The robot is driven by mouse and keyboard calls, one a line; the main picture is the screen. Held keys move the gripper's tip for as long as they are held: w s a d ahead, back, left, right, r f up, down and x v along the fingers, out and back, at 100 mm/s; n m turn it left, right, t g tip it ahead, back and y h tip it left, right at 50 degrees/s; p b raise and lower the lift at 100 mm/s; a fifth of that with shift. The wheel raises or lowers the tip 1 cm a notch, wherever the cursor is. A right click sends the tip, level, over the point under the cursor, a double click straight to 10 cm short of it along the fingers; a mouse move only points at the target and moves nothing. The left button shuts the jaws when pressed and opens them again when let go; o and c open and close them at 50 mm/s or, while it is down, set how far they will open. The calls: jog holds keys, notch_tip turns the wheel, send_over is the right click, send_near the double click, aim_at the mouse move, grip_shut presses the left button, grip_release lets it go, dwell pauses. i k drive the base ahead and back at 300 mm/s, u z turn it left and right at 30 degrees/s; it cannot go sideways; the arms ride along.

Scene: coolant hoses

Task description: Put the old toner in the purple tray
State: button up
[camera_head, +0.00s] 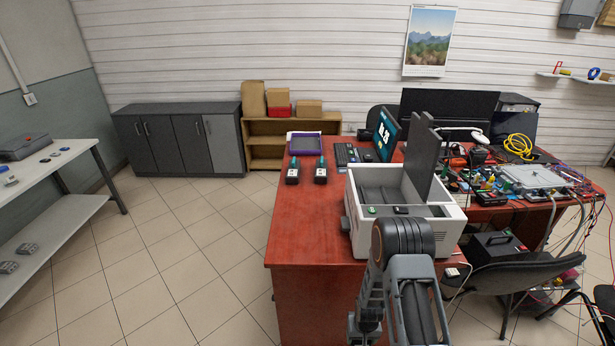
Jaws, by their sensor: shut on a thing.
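My arm is folded in front of the printer. Its fingers cannot be made out, and no old toner can be made out in a grip.
The red desk (305,225) is clear between the cartridges and its near left edge. A keyboard (347,156) and a screen (385,134) stand behind the printer. Electronics and cables crowd the right desk. A black chair (520,275) stands at right; floor at left is open.

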aim_at(306, 145)
jog(key=u, duration=0.35)
jog(key=k, duration=0.45)
jog(key=u, duration=1)
jog(key=k, duration=0.9)
jog(key=u, duration=0.55)
jog(key=i, duration=3.5)
jog(key=z, duration=0.55)
jog(key=i, duration=2.3)
jog(key=z, duration=1.4)
jog(key=i, duration=1.1)
jog(key=z, duration=1.15)
